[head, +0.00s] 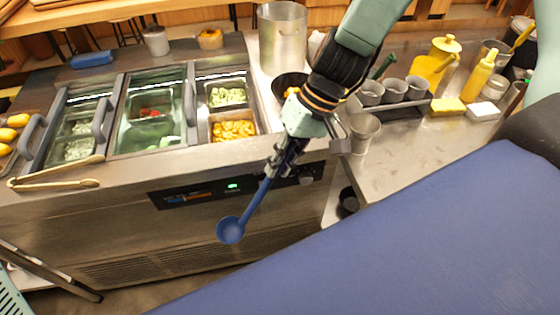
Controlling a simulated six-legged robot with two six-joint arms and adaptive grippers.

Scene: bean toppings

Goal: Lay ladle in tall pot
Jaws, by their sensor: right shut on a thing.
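A blue ladle (231,229) hangs tilted in front of the counter's steel front, its bowl at the lower left. My right gripper (276,168) is shut on the upper end of its handle. The tall pot (283,42) is a steel cylinder standing at the back of the counter, above and behind my right gripper and apart from the ladle. Its lower right side is close to my right arm in the picture. My left gripper is not in view.
Topping wells (152,115) with lids and handles fill the counter's left. Tongs (58,183) lie at its front edge. A dark bowl (288,82) sits below the pot. Grey cups (394,88), a yellow pitcher (435,62) and a yellow bottle (478,76) stand on the right.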

